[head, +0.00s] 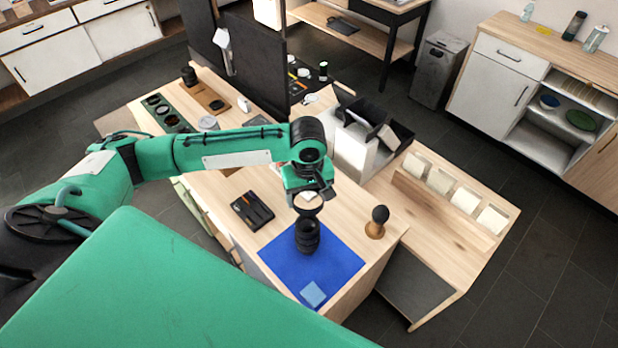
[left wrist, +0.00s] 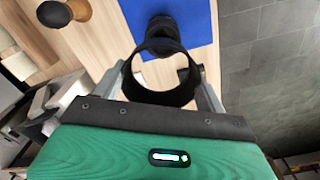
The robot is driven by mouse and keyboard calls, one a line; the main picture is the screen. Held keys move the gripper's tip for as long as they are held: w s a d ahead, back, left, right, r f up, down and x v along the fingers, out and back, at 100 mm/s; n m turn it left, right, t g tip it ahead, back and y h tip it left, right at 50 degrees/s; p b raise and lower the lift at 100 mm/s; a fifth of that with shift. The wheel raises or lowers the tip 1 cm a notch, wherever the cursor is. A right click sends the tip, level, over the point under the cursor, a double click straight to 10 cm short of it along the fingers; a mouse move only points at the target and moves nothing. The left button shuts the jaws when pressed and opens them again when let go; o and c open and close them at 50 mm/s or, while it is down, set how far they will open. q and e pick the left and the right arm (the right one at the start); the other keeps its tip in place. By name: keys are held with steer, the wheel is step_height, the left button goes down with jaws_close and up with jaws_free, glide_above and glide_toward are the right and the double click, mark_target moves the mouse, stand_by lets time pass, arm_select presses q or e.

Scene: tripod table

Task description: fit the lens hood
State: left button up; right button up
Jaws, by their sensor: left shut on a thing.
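My left gripper (head: 308,193) is shut on the lens hood (left wrist: 160,97), a black open ring that sits between the fingers in the left wrist view. In the head view the hood (head: 308,212) shows as a dark ring under the gripper. The black lens (head: 307,238) stands upright on the blue mat (head: 345,262), just below the hood in the picture. In the left wrist view the lens (left wrist: 162,27) shows beyond the ring, with its upper end near the ring's far rim. The hood appears apart from the lens. My right gripper is out of view.
A black-topped wooden item (head: 376,222) stands right of the mat. A light blue cloth (head: 313,294) lies on the mat's front part. A dark tool case (head: 252,211) lies to the left. White and black boxes (head: 355,145) stand behind; a dark panel (head: 256,65) rises farther back.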

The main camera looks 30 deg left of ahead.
mark_target(307, 224)
arm_select(q)
steer(key=shift+s, duration=0.3)
steer(key=shift+f+b, duration=0.65)
steer(key=shift+f, duration=4.1)
steer(key=shift+p, duration=0.6)
steer(key=shift+f, duration=0.65)
